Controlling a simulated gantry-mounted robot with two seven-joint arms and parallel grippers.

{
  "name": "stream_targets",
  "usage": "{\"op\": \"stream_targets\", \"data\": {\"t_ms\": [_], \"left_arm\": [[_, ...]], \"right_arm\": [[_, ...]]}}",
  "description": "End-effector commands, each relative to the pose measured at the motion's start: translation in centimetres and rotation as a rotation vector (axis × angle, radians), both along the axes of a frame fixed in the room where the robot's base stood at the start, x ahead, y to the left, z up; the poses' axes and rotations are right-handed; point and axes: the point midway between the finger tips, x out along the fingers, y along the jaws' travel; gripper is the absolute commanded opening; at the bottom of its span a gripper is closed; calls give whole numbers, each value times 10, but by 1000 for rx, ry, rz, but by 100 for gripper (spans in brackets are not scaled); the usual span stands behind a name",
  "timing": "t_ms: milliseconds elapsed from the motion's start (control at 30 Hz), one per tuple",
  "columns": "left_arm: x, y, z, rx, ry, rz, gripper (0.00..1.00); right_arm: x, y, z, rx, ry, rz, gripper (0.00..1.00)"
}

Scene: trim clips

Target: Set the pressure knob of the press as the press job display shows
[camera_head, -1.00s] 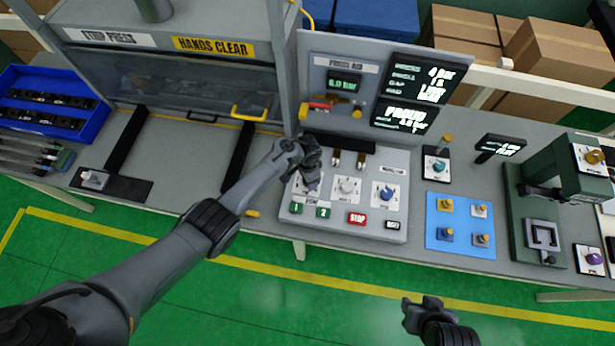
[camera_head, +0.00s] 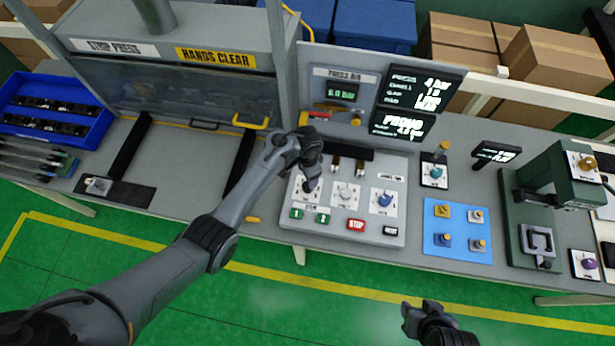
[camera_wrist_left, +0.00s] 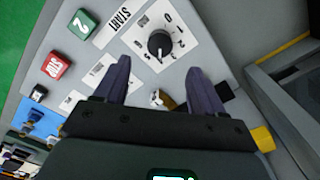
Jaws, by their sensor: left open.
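The press control panel (camera_head: 365,232) carries three knobs in a row. The left knob (camera_head: 310,187) is partly hidden by my left gripper (camera_head: 312,172); a pale middle knob (camera_head: 345,194) and a blue right knob (camera_head: 384,199) are clear. In the left wrist view my left gripper (camera_wrist_left: 158,70) is open and empty, with a black knob (camera_wrist_left: 159,43) just beyond and between its fingertips, on a white numbered dial. I cannot see contact. The job display (camera_head: 422,88) reads "4 bar" on its top line. My right gripper (camera_head: 420,312) is at the bottom, its jaws unclear.
A gauge panel (camera_head: 342,92) reads about 6.0 bar. Green start buttons (camera_head: 297,213) and a red stop button (camera_head: 356,225) lie below the knobs. The press (camera_head: 180,75) stands left; a blue plate (camera_head: 458,247) with several small knobs lies right.

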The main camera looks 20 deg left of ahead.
Motion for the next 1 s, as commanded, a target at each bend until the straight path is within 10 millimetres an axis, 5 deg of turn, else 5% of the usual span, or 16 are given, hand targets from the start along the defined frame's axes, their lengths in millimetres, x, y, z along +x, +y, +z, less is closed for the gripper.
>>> {"op": "stream_targets", "data": {"t_ms": [233, 767, 1000], "left_arm": [[0, 0, 18, 0, 0, -1, 69], [-2, 1, 18, 2, -3, 4, 69], [-31, 13, 7, 12, -43, 78, 69]], "right_arm": [[0, -1, 3, -7, 0, 4, 43], [0, -2, 3, -8, 0, 5, 43], [0, 0, 4, -2, 0, 1, 43]]}}
